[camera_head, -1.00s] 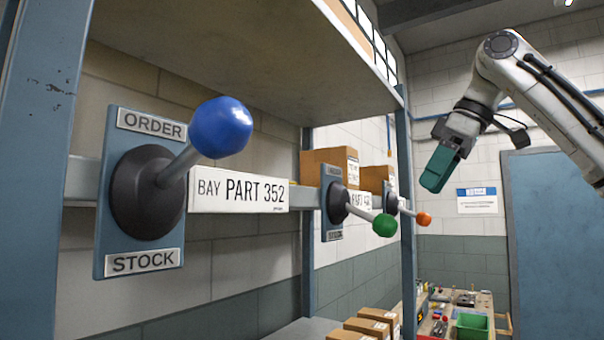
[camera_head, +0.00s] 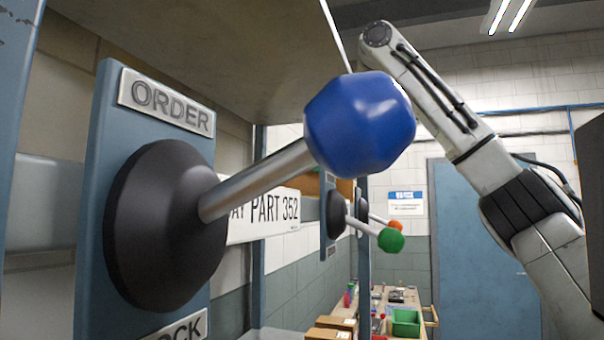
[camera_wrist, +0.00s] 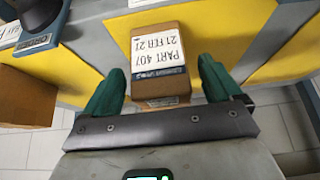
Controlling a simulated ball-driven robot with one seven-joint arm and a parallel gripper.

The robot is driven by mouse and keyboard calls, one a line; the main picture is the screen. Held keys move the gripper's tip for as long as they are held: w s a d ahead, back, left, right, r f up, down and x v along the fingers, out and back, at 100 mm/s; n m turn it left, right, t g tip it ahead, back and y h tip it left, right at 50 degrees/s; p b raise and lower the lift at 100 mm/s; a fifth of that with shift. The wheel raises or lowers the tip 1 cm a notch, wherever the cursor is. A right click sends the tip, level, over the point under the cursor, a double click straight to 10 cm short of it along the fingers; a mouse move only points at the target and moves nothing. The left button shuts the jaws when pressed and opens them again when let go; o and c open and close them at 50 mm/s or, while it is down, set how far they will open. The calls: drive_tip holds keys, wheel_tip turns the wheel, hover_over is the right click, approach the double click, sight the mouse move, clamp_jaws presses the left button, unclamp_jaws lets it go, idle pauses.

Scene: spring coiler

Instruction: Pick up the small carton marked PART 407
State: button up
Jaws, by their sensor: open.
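The small carton marked PART 407 (camera_wrist: 160,80) shows in the wrist view, brown with a white label that reads upside down. It lies between the two green fingers of my gripper (camera_wrist: 161,66), which is open with a finger on each side. Whether a finger touches the carton I cannot tell. In the head view the gripper is hidden behind the blue knob, and the carton cannot be made out.
A large blue lever knob (camera_head: 360,125) stands close in the head view, on a plate marked ORDER. Green (camera_head: 391,240) and orange (camera_head: 395,226) knobs are beyond. In the wrist view another carton (camera_wrist: 25,97) is at left, and yellow panels (camera_wrist: 215,30) lie around.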

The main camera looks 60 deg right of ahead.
drive_tip(key=w, duration=0.1)
drive_tip(key=w+p, duration=0.1)
drive_tip(key=w, duration=0.3)
drive_tip(key=shift+w+a+f+p, duration=0.25)
drive_tip(key=shift+a+f+p, duration=0.05)
drive_tip(key=shift+a, duration=0.1)
drive_tip(key=shift+f, duration=0.25)
drive_tip(key=shift+f, duration=0.25)
drive_tip(key=shift+w, duration=0.1)
drive_tip(key=c, duration=1.5)
